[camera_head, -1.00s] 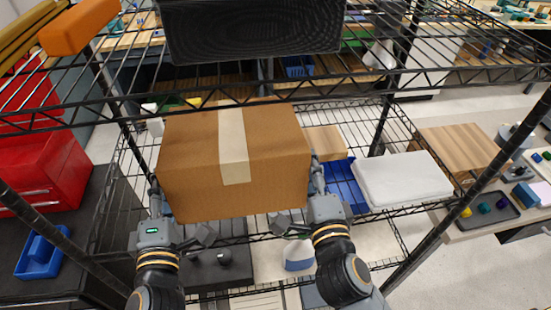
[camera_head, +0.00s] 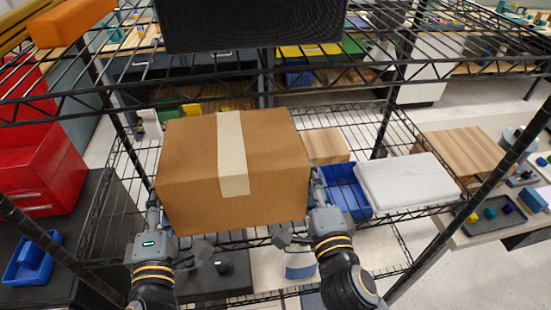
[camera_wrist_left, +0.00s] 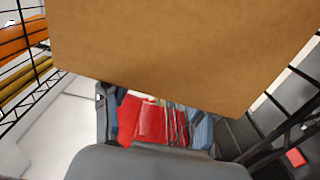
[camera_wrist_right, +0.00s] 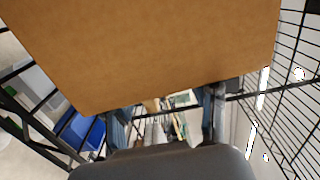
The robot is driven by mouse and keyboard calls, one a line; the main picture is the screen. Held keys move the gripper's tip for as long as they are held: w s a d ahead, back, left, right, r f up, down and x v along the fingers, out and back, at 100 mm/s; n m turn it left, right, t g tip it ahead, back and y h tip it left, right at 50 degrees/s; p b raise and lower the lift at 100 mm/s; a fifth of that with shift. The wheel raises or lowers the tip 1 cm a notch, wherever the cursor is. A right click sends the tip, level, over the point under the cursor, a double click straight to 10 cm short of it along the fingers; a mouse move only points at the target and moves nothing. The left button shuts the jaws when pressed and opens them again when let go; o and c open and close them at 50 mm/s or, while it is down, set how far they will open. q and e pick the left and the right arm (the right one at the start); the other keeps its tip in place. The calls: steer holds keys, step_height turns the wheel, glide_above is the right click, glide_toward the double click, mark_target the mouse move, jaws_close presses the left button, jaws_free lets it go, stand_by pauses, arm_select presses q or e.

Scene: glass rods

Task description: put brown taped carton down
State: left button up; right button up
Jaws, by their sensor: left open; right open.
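The brown taped carton (camera_head: 275,150) is a large closed box with a pale tape strip down its middle. In the head view it sits upright at the middle wire shelf, and I cannot tell whether its hidden underside rests fully on the wires. My left gripper (camera_head: 156,228) is at its left side and my right gripper (camera_head: 318,212) at its right side, each with a finger along the carton. Both grippers are open, with fingers spread. The carton's side (camera_wrist_left: 190,45) fills the upper left wrist view, and its other side (camera_wrist_right: 150,50) fills the right wrist view.
The wire shelf (camera_head: 395,140) also holds a blue bin (camera_head: 350,192), a small wooden box (camera_head: 326,146) and a white folded item (camera_head: 405,182) on the right. A dark mesh box (camera_head: 250,25) stands on the upper shelf above. Rack posts stand at both sides.

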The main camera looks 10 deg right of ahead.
arm_select(q)
steer(key=shift+o, duration=1.2)
steer(key=shift+r, duration=0.15)
steer(key=shift+s+a, duration=0.1)
steer(key=shift+a, duration=0.05)
arm_select(e)
steer(key=shift+o, duration=0.3)
arm_select(q)
steer(key=shift+a, duration=0.1)
arm_select(e)
steer(key=o, duration=0.4)
steer(key=shift+d, duration=0.1)
arm_select(q)
steer(key=o, duration=0.4)
steer(key=shift+a, duration=0.1)
